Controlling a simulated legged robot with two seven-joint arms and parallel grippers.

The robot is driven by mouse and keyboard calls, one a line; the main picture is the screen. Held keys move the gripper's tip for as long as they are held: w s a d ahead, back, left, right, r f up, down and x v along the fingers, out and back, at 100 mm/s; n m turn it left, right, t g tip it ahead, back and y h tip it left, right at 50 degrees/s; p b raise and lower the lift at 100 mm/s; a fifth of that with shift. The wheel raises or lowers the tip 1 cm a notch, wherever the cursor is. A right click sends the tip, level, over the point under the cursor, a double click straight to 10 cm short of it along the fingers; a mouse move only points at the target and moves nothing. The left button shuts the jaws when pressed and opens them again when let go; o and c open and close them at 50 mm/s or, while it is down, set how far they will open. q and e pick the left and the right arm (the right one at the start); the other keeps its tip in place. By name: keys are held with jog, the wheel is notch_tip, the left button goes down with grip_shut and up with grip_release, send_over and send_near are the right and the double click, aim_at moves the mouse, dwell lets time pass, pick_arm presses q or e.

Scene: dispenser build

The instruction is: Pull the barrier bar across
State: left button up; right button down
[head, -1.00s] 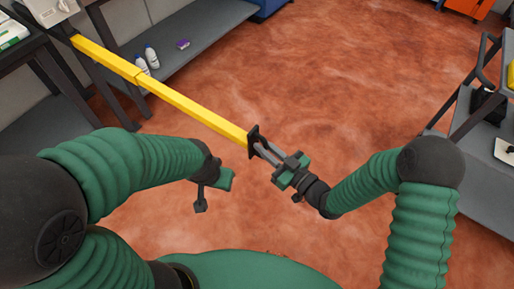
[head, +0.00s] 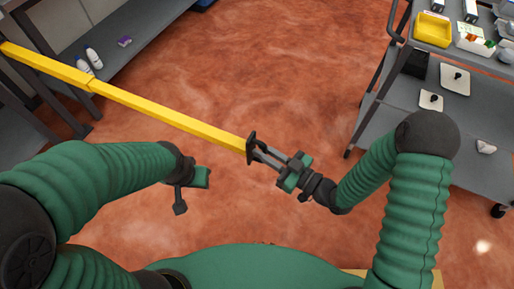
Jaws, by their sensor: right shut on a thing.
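The yellow barrier bar (head: 165,115) runs from the upper left edge of the head view to the middle. It shows a step where a thinner section leaves a thicker one. Its near end has a dark plate with a grey handle (head: 268,157). My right gripper (head: 285,170) is shut on the handle. My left gripper (head: 190,186) hangs below the bar, apart from it and holding nothing that I can see. The gap between its fingers is not clear. The bar's far end is cut off by the picture's edge.
A grey shelf unit (head: 140,50) with white bottles (head: 94,58) and a purple box (head: 124,41) stands at the left. A grey cart (head: 400,100) with a yellow bin (head: 432,30) stands at the right. The reddish floor between them is clear.

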jog(key=shift+s+d, duration=0.2)
jog(key=shift+d, duration=0.6)
jog(key=c, duration=1.8)
grip_release()
jog(key=shift+a, duration=0.1)
pick_arm(q)
jog(key=shift+d, duration=0.25)
pick_arm(e)
jog(key=shift+o, duration=0.3)
jog(key=shift+a, duration=0.2)
pick_arm(q)
jog(key=shift+d+r, duration=0.1)
pick_arm(e)
jog(key=shift+d, duration=0.1)
